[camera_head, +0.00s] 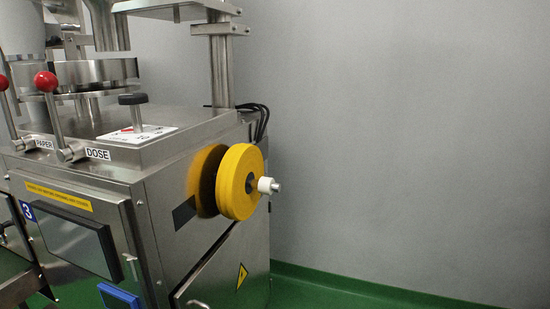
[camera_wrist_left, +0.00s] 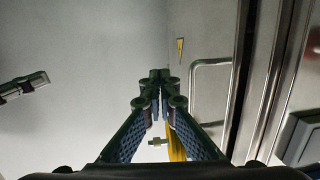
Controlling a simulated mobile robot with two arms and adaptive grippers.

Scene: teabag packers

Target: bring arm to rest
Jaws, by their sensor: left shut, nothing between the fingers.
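My left gripper (camera_wrist_left: 160,78) shows in the left wrist view, its two dark fingers meeting at the tips with nothing between them. It is in front of the packing machine's steel side, near a bar handle (camera_wrist_left: 208,63). A yellow part (camera_wrist_left: 176,148), partly hidden by the right finger, shows beyond the fingers. Neither gripper shows in the head view.
In the head view, the steel machine (camera_head: 150,190) fills the left, with a yellow wheel (camera_head: 238,182) sticking out of its side, red-knobbed levers (camera_head: 47,83) on top and a dark screen (camera_head: 75,240). The grey wall (camera_head: 400,130) and green floor (camera_head: 330,293) at right are clear.

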